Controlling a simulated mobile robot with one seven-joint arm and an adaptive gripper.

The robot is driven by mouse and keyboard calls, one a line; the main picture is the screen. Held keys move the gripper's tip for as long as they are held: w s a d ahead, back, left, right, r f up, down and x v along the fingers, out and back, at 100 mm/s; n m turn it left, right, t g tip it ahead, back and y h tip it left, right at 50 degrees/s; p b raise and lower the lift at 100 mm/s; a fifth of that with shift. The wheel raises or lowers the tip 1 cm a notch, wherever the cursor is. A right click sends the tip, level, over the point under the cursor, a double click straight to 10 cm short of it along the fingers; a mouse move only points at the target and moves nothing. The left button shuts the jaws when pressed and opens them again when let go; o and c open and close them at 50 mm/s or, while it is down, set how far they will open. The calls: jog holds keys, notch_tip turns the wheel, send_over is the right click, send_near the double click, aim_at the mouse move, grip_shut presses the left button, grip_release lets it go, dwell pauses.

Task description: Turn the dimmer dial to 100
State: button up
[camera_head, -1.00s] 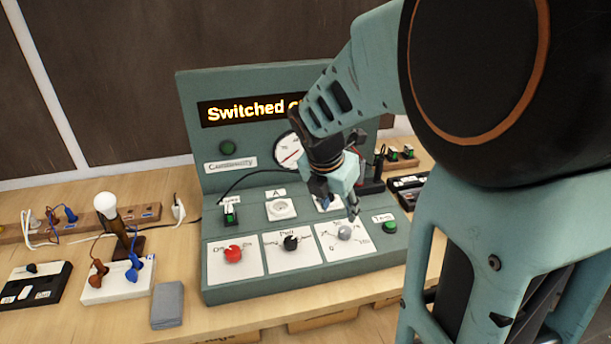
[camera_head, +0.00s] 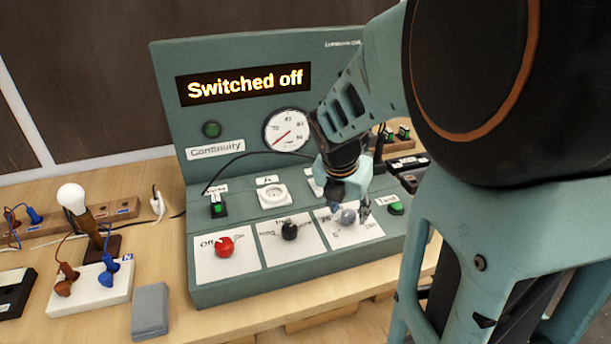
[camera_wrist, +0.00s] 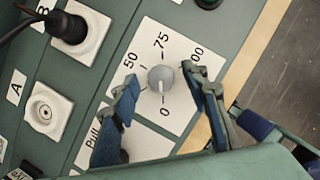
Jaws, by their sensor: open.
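The dimmer dial (camera_head: 348,217) is a grey round knob on a white scale plate at the right of the console's sloped front. In the wrist view the dial (camera_wrist: 161,78) shows a pale pointer line towards the 0 mark. The marks 50, 75 and a partly covered 100 (camera_wrist: 198,55) also show. My gripper (camera_head: 350,205) is open over the dial. In the wrist view its blue-padded fingers (camera_wrist: 160,76) stand on either side of the dial, with visible gaps. I cannot tell how far above the plate the tips are.
The console display (camera_head: 245,84) reads "Switched off". A red knob (camera_head: 224,246) and a black knob (camera_head: 289,231) sit left of the dial. A green button (camera_head: 396,208) is close on its right. A black plug (camera_wrist: 68,28) with a cable stands behind.

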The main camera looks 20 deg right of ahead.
jog(key=shift+d+f, duration=0.1)
jog(key=shift+f, duration=0.2)
grip_shut()
